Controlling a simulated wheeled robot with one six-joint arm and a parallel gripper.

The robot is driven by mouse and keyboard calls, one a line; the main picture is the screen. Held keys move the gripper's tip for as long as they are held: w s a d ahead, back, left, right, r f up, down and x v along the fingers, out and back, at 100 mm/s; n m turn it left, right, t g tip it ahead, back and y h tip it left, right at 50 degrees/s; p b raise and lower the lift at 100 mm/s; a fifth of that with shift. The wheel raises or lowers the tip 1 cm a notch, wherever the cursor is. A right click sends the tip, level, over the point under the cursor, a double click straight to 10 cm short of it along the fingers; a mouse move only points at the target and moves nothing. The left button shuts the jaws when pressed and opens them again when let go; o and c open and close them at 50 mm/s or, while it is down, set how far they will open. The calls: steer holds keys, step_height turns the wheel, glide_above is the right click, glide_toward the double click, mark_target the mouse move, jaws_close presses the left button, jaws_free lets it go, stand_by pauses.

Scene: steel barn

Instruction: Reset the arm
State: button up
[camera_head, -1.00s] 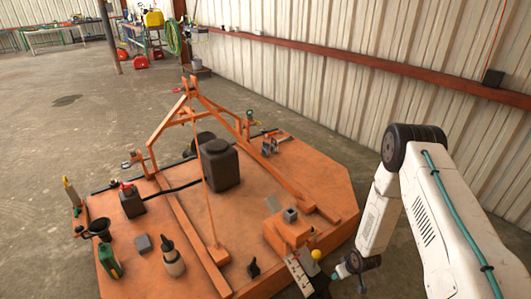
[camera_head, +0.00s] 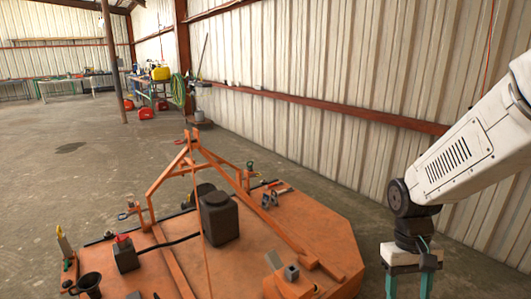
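My white arm reaches in from the right edge. My gripper (camera_head: 409,284) hangs from its end at the lower right, pointing down. Its two teal fingers stand apart with nothing seen between them; their tips are at or past the bottom edge of the picture. The gripper is just right of the orange mower deck (camera_head: 325,232), apart from it in the picture.
The deck carries a black canister (camera_head: 218,218), a small grey block (camera_head: 291,272), a black funnel (camera_head: 88,284) and an orange A-frame hitch. A corrugated wall (camera_head: 330,120) runs behind on the right. Concrete floor (camera_head: 70,190) is open at left.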

steer(key=s+a+r+t, duration=0.1)
steer(key=s+r+t, duration=0.1)
steer(key=s+r, duration=0.5)
steer(key=s+a+r+t, duration=0.2)
steer(key=s+r, duration=0.5)
steer(key=r, duration=0.1)
steer(key=shift+a+r+t+y, duration=0.15)
steer(key=shift+a+t+y, duration=0.1)
steer(key=shift+t+y, duration=0.05)
